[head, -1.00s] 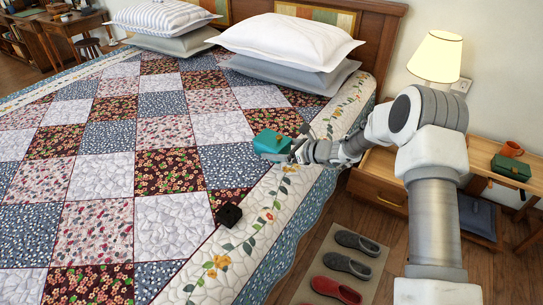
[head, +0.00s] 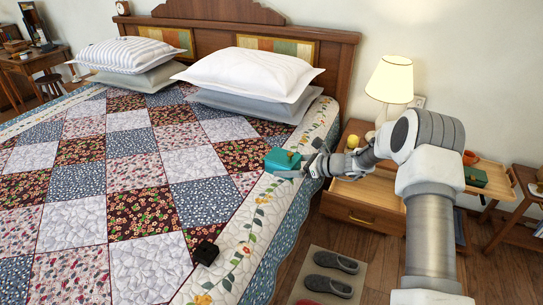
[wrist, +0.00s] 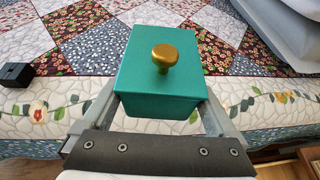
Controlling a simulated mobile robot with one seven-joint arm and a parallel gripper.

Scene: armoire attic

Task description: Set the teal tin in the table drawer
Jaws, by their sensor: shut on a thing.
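The teal tin (head: 280,160) is a small box with a gold knob on its lid. My gripper (head: 288,168) is shut on it and holds it over the bed's right side, by the floral border. In the wrist view the tin (wrist: 150,98) sits upright between both fingers, knob (wrist: 164,57) facing the camera. The wooden bedside table's drawer (head: 362,217) is pulled open to the right of the bed, with a brass handle on its front. My arm hides part of the table and the drawer's inside.
A lit lamp (head: 390,80) and a yellow ball (head: 353,141) stand on the bedside table. A dark green box (head: 474,177) and an orange mug (head: 470,157) are farther right. A small black box (head: 206,252) lies on the quilt. Slippers (head: 337,261) rest on a floor mat.

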